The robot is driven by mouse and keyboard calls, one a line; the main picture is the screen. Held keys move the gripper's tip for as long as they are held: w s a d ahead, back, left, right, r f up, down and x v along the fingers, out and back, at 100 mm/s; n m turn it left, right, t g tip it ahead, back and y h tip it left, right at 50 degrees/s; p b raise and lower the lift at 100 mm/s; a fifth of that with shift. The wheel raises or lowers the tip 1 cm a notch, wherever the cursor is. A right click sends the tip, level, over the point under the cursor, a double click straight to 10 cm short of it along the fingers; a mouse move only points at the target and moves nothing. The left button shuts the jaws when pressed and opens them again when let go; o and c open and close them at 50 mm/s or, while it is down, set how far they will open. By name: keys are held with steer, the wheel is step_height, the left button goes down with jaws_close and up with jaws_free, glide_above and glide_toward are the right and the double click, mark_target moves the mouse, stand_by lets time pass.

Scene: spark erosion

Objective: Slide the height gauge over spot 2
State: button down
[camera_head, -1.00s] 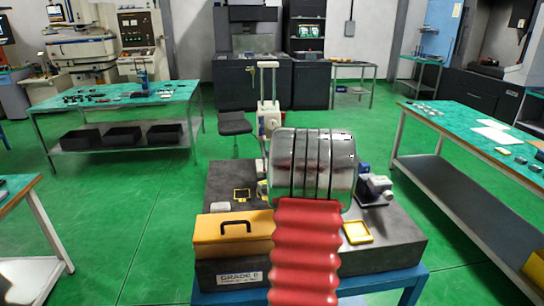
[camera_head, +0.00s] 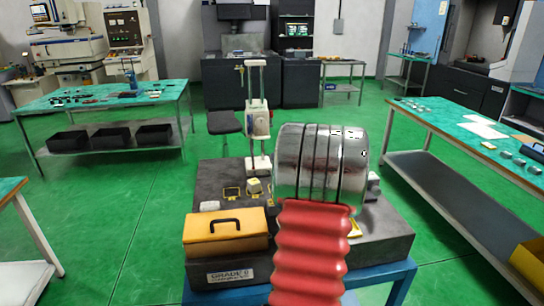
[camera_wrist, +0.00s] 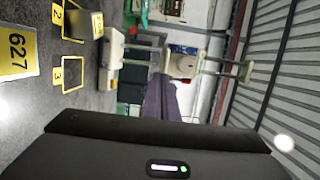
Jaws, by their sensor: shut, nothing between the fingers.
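The height gauge (camera_head: 257,122) is a white unit on two upright posts. It stands upright at the back of the dark granite plate (camera_head: 210,176), left of my arm. In the wrist view the gauge (camera_wrist: 184,66) lies sideways, its white base (camera_wrist: 112,58) on the plate. Spot 2, labelled (camera_wrist: 57,16), is a yellow outline with a cream block (camera_wrist: 90,25) at it; whether the block is inside is unclear. Spot 3 (camera_wrist: 73,73) is an empty outline. My gripper (camera_wrist: 160,135) is a dark body along the bottom of the wrist view, shut and empty, apart from the gauge. My arm hides it in the head view.
An orange case with a black handle (camera_head: 225,230) sits at the plate's front left. A yellow 627 label (camera_wrist: 17,54) shows in the wrist view. Green-topped benches stand left (camera_head: 100,96) and right (camera_head: 470,122).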

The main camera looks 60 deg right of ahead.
steer(key=v, duration=0.4)
steer(key=shift+s+a, duration=0.3)
stand_by(0.4)
steer(key=w+a+r+n+g+y, duration=0.15)
steer(key=w+a+n, duration=0.35)
steer(key=a, duration=0.7)
steer(key=w+a+r+n+g+y, duration=0.1)
steer(key=w+a+r+n+g, duration=0.35)
steer(key=a, duration=0.85)
steer(key=s+a+f+n+g+y, duration=0.1)
steer(key=s+a+n, duration=0.4)
steer(key=a, duration=0.5)
steer(key=s+a+f+n+g+y, duration=0.1)
steer(key=s+a+f+n+y, duration=0.2)
steer(key=a, duration=0.8)
steer(key=s+a+f+n+g+y, duration=0.1)
steer(key=s+a+f+n+y, duration=0.2)
steer(key=s+a+n, duration=0.4)
steer(key=s+a, duration=0.1)
steer(key=a, duration=0.3)
steer(key=shift+a+y, duration=0.1)
steer(key=shift+y, duration=0.15)
